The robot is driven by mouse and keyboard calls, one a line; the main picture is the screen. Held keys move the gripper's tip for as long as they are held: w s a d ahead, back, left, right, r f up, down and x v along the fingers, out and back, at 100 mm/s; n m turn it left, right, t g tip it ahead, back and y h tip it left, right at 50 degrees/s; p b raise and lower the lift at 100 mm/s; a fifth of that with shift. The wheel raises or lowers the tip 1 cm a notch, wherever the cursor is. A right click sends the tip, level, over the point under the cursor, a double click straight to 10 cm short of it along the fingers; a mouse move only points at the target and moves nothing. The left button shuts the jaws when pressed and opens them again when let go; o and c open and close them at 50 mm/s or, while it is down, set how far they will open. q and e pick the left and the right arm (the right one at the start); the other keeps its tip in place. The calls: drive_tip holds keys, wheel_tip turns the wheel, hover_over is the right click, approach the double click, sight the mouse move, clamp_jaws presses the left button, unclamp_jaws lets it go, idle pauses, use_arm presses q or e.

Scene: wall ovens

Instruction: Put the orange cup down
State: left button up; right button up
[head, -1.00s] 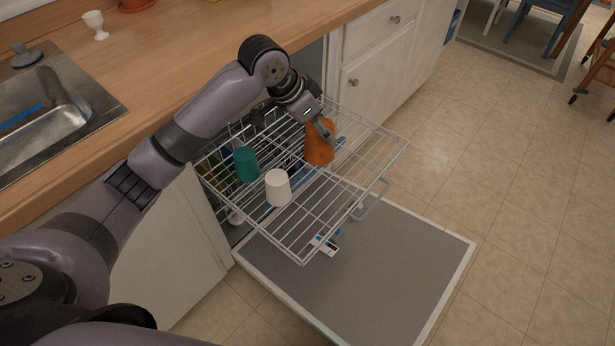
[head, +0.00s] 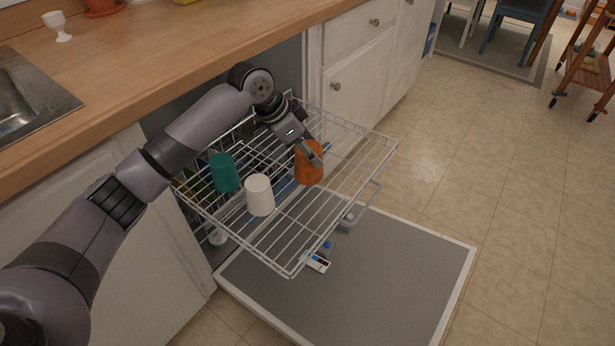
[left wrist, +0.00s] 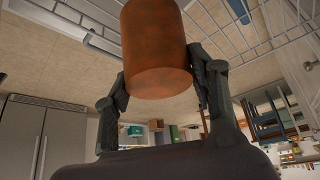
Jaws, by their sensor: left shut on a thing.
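The orange cup (head: 308,170) is at the upper dishwasher rack (head: 345,127), toward its right side in the head view. My left gripper (head: 308,150) is shut on it, with a finger visible across the cup's upper part. In the left wrist view the cup (left wrist: 156,45) sits between the two fingers (left wrist: 160,92), one on each side. I cannot tell whether the cup's rim touches the rack wires. My right gripper is not in view.
A green cup (head: 224,173) and a white cup (head: 259,195) stand in the rack, left of the orange cup. The rack is pulled out over the open dishwasher door (head: 350,285). Bare wires lie in front of the orange cup. The counter (head: 150,60) is behind.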

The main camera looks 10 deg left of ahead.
use_arm(q)
wheel_tip(320, 180, down, 8)
drive_tip(key=shift+f+b, duration=0.15)
drive_tip(key=shift+b, duration=0.7)
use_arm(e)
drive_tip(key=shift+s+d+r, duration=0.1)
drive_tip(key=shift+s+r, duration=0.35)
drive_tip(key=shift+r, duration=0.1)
use_arm(q)
drive_tip(key=o, duration=1.1)
drive_tip(key=shift+o, duration=0.2)
